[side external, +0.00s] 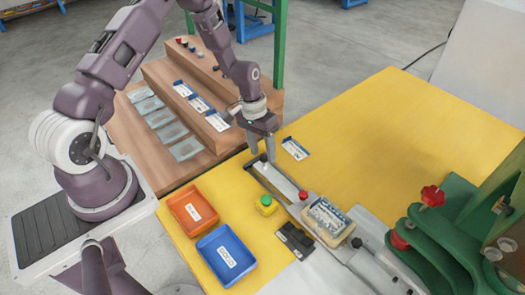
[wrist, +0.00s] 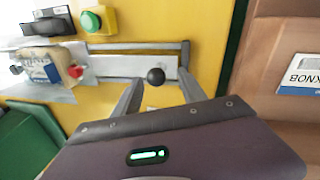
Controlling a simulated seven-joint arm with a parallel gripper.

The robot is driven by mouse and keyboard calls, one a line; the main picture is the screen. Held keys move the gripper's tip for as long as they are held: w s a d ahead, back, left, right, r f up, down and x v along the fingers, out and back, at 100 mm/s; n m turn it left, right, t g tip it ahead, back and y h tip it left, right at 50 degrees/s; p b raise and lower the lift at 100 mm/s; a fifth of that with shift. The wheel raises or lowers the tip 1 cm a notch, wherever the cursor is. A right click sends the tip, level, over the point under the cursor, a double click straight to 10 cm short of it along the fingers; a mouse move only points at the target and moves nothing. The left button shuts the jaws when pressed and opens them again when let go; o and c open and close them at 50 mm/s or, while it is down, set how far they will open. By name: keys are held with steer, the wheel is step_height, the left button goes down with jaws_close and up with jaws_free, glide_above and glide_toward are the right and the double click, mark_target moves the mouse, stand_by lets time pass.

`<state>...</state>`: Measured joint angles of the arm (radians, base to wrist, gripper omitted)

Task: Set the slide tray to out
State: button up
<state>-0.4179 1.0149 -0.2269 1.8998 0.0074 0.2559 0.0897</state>
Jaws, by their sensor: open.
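The slide rail (side external: 276,181) runs diagonally across the yellow table toward the green machine. A pale tray part (side external: 316,228) with a clear-topped package (side external: 328,218) sits toward its machine end, with a red knob (side external: 303,195) beside the package. In the wrist view, the package (wrist: 42,66) and red knob (wrist: 75,72) are at left on the rail (wrist: 120,66). A black ball knob (wrist: 156,76) stands near the rail's other end. My gripper (side external: 262,155) is open over that end; in the wrist view, its fingers (wrist: 160,80) appear on either side of the black knob. Contact cannot be told.
A yellow box with a green button (side external: 265,204) and a black block (side external: 294,240) stand beside the rail. Orange (side external: 180,222) and blue (side external: 215,279) bins lie at front left. A label card (side external: 295,149) lies behind my gripper. The yellow table (side external: 375,130) is clear at the back.

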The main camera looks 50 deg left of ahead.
step_height(320, 180, up, 6)
steer(key=a, duration=0.1)
steer(key=shift+a+r, duration=0.15)
steer(key=shift+r, duration=0.05)
steer(key=shift+s+r, duration=0.1)
steer(key=s+d+r+m+t+y, duration=0.1)
steer(key=s+d+r, duration=0.15)
steer(key=r, duration=0.65)
steer(key=s+d+r+t+y, duration=0.1)
steer(key=s+r, duration=0.3)
steer(key=r, duration=0.5)
steer(key=s+d+r+t, duration=0.1)
steer(key=s+r, duration=0.2)
steer(key=s, duration=0.3)
steer(key=s+d+r+t, duration=0.1)
steer(key=s+r, duration=0.1)
steer(key=s, duration=0.4)
steer(key=s+d+r+m+t, duration=0.1)
steer(key=s+r, duration=0.2)
steer(key=s, duration=0.2)
steer(key=shift+s+d+r, duration=0.3)
steer(key=shift+s+r, duration=0.05)
steer(key=shift+s, duration=0.05)
